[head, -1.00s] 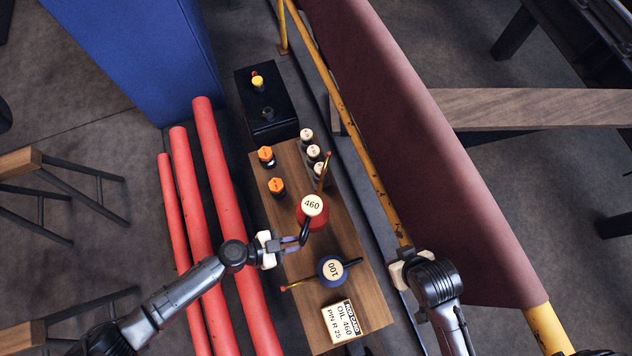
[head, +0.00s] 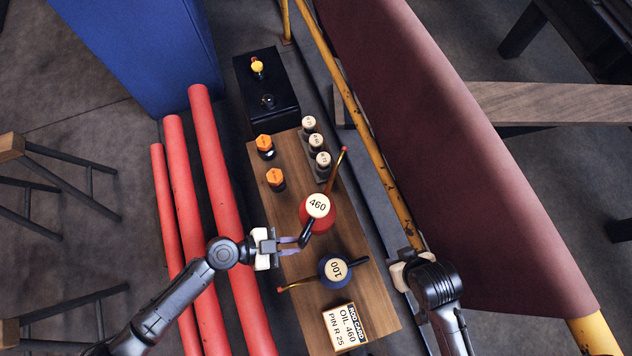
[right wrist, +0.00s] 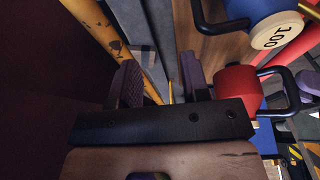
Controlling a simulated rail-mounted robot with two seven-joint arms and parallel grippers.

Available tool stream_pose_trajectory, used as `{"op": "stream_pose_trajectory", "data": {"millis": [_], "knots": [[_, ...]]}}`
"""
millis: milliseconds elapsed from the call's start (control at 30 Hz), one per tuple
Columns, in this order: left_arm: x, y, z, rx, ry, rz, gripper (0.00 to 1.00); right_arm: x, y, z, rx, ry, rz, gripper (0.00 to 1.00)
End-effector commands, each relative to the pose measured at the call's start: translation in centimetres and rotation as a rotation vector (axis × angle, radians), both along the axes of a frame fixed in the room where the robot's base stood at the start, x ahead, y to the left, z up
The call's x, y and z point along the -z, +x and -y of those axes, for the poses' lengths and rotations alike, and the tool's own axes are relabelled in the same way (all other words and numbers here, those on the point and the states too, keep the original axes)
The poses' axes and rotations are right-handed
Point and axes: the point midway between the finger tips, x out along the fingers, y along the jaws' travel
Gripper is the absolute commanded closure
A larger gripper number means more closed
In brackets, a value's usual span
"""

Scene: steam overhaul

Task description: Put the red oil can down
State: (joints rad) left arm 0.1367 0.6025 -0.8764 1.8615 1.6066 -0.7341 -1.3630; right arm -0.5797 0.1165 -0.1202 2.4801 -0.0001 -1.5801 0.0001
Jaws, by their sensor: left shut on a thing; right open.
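The red oil can (head: 323,222) has a round cream label reading 460, a thin spout towards the top right and a black handle. It is over the middle of the wooden board (head: 292,209); I cannot tell whether its base touches. My left gripper (head: 290,246) is shut on its handle from the left. The can also shows in the right wrist view (right wrist: 238,88), at the right. My right gripper (head: 402,268) is open beside the yellow rail, its fingers empty in the right wrist view (right wrist: 162,82).
A blue can labelled 100 (head: 335,270) stands close below the red one. A card (head: 346,328) reads OIL 460, PIN R 25. Two orange-topped items (head: 275,178), a rack of cream-topped pieces (head: 316,141) and a black box (head: 262,75) lie beyond. Red pipes (head: 225,190) run along the left.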

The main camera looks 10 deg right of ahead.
Motion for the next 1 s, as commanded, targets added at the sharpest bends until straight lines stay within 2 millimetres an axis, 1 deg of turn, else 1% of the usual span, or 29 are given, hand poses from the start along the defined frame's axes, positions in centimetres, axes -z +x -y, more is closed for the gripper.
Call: {"op": "stream_pose_trajectory", "data": {"millis": [67, 167, 233, 500, 633, 867, 1000], "knots": [[0.3, -0.5, 0.0, 0.004, -0.002, 0.001, 1.00, 0.0, 0.0, -0.1, 0.001, 0.003, 0.001, 0.57], [0.4, -0.6, 0.0, -0.006, -0.004, 0.009, 1.00, 0.0, 0.0, -0.1, 0.001, 0.003, 0.001, 0.57], [0.9, -0.5, 0.0, -0.010, -0.003, 0.012, 1.00, 0.3, 0.0, -0.1, 0.001, 0.003, 0.001, 0.57], [5.2, -0.5, 0.0, -0.011, -0.003, 0.011, 1.00, 2.5, 0.0, 0.0, 0.001, 0.001, 0.000, 0.57], [6.4, -0.5, 0.0, -0.010, -0.003, 0.011, 1.00, 3.1, 0.0, 0.1, -0.002, -0.004, 0.000, 0.57], [7.3, -0.5, 0.0, -0.011, -0.003, 0.014, 1.00, 3.5, 0.0, 0.3, -0.006, -0.010, -0.001, 0.57], [9.0, -0.5, 0.0, -0.011, -0.003, 0.012, 1.00, 4.4, 0.0, 0.3, -0.006, -0.010, -0.001, 0.57]]}}
